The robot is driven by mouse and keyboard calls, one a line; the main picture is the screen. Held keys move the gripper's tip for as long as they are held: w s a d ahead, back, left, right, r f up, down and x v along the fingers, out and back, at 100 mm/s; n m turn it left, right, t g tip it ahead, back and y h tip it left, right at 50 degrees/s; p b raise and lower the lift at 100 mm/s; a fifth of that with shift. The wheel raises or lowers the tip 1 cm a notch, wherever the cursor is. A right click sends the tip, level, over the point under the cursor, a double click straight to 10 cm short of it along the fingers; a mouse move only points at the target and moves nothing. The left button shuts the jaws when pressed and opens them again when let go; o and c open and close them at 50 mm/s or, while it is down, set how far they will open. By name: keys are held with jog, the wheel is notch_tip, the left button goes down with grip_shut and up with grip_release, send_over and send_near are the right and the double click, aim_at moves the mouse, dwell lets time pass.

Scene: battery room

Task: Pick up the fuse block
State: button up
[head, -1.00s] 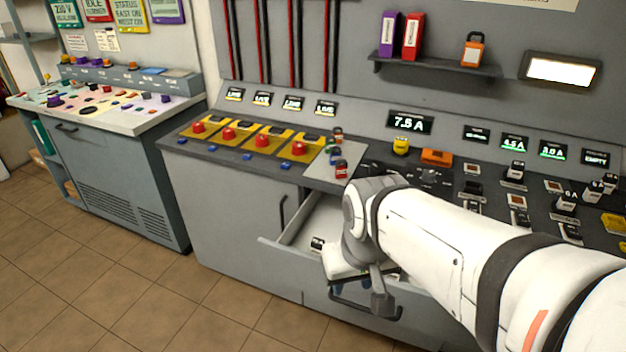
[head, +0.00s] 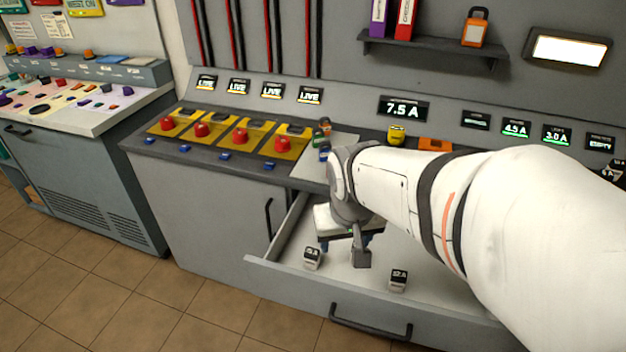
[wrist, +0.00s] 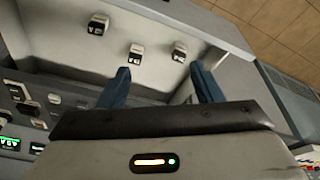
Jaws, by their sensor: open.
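Small black-and-white fuse blocks stand in the open drawer (head: 285,262). In the head view one fuse block (head: 312,257) is left of my gripper (head: 345,240) and another fuse block (head: 398,279) is to its right, nearer the drawer front. The wrist view shows three: a left block (wrist: 98,24), a middle block (wrist: 135,54) and a right block (wrist: 180,52). My gripper is over the drawer, its blue fingers (wrist: 160,70) spread with nothing held between them. The middle and right blocks appear beyond the fingertips. My arm hides part of the drawer in the head view.
The drawer's front panel and handle (head: 370,325) stick out from the console. Above are red buttons on yellow plates (head: 240,134), a 7.5 A display (head: 403,108), a yellow item (head: 396,135) and an orange item (head: 435,144). Open floor (head: 130,300) lies to the left.

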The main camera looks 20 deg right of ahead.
jog(key=w+d+f+m+b, duration=0.1)
jog(key=w+d+f+b, duration=0.2)
jog(key=f, duration=0.5)
jog(key=w+d+f+m+h+b, duration=0.1)
jog(key=w+d+f+m+b, duration=0.1)
jog(key=w+d+f, duration=0.3)
jog(key=w+d+f+m+t+b, duration=0.1)
jog(key=w+d+f+m+b, duration=0.1)
jog(key=w+f, duration=0.5)
jog(key=shift+w+d+f+h+b, duration=0.15)
jog(key=shift+d+f+b, duration=0.15)
jog(key=shift+f, duration=0.7)
jog(key=shift+w+d+f+h+b, duration=0.1)
jog(key=shift+d+f+b, duration=0.2)
jog(key=shift+f, duration=0.65)
jog(key=shift+w+d+f+h+b, duration=0.15)
jog(key=shift+d+f+b, duration=0.15)
jog(key=shift+f, duration=0.7)
jog(key=shift+r, duration=0.1)
jog(key=c, duration=1.1)
